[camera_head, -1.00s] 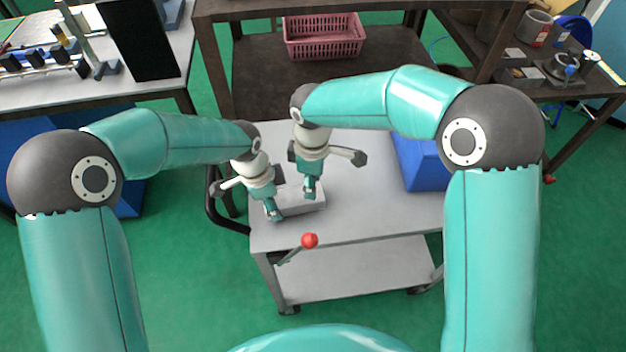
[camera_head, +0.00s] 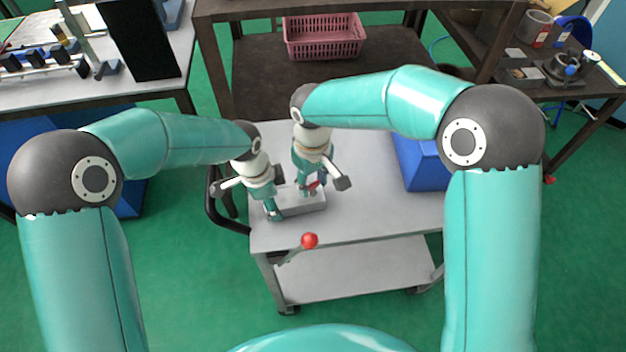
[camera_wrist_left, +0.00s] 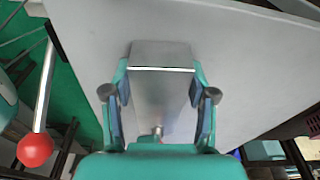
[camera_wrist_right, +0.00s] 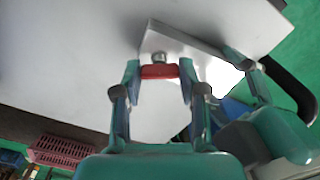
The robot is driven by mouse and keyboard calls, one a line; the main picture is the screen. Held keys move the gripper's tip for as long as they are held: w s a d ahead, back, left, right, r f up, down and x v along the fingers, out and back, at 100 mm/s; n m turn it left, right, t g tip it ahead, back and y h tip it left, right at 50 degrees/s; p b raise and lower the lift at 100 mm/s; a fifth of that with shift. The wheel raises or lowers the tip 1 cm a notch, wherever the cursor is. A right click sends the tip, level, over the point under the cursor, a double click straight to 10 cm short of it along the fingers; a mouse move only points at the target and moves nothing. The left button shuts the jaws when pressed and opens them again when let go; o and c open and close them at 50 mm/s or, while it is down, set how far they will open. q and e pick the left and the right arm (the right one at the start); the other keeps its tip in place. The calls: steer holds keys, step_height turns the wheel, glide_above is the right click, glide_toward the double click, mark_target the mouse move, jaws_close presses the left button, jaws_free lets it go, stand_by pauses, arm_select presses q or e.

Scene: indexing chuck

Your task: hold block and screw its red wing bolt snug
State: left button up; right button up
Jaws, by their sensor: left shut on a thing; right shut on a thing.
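A grey metal block (camera_head: 305,204) lies on the grey cart top (camera_head: 370,210). My left gripper (camera_head: 272,206) is shut on the block's left end; in the left wrist view the block (camera_wrist_left: 160,85) sits between its fingers (camera_wrist_left: 160,100). My right gripper (camera_head: 309,188) is above the block, shut on the red wing bolt (camera_head: 314,184). In the right wrist view the red wing (camera_wrist_right: 159,72) lies between the fingertips (camera_wrist_right: 159,75), beside a small metal stud on the block (camera_wrist_right: 175,42). The bolt's lower part is hidden.
A red ball-ended lever (camera_head: 310,240) sticks out at the cart's front edge. A blue bin (camera_head: 420,162) stands at the cart's right side. A pink basket (camera_head: 324,38) sits on the bench behind. The cart's right middle is clear.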

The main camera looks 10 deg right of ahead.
mark_target(313, 184)
steer(key=shift+m, duration=0.3)
steer(key=o, duration=1.2)
steer(key=shift+c, duration=0.2)
step_height(313, 184, up, 12)
